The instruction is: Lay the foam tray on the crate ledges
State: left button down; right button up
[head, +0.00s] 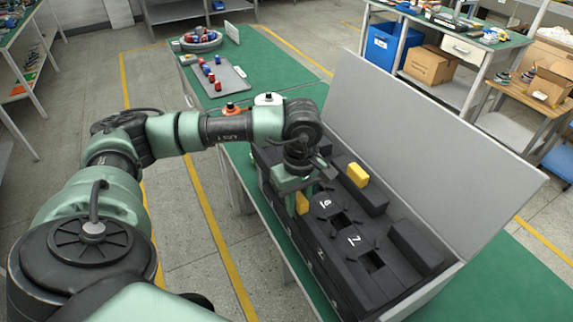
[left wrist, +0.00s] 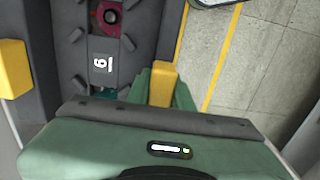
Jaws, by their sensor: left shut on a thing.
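The dark foam tray (head: 338,222) lies lengthwise inside the open grey crate (head: 445,292). It has numbered white labels and square cut-outs. Two yellow tabs show: a near one (head: 302,203) and a far one (head: 357,175). My left gripper (head: 299,190) points down at the near side and is shut on the near yellow tab. In the left wrist view that tab (left wrist: 163,84) sits between my green fingers, and the far tab (left wrist: 14,69) is at the left. I cannot tell whether the tray touches the ledges, which are hidden. My right gripper is out of view.
The crate's tall grey panel (head: 415,125) stands along its far side. The green bench (head: 500,285) is bare at the front right. A grey plate with red and blue parts (head: 218,80) lies behind my arm. A magenta round part (left wrist: 110,13) shows inside the crate.

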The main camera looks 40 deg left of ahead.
pick_arm(q)
jog(key=shift+w+d+r, duration=0.1)
jog(key=shift+w+d, duration=0.3)
jog(key=shift+w, duration=0.45)
jog(key=f+b, duration=0.6)
jog(key=shift+w, duration=0.2)
jog(key=shift+f, duration=0.15)
jog(key=shift+f+b, duration=0.6)
jog(key=shift+b, duration=0.15)
jog(key=c, duration=1.2)
grip_release()
jog(key=shift+o, duration=0.2)
notch_tip(320, 180, up, 7)
jog(key=shift+b, duration=0.85)
jog(key=shift+r, duration=0.4)
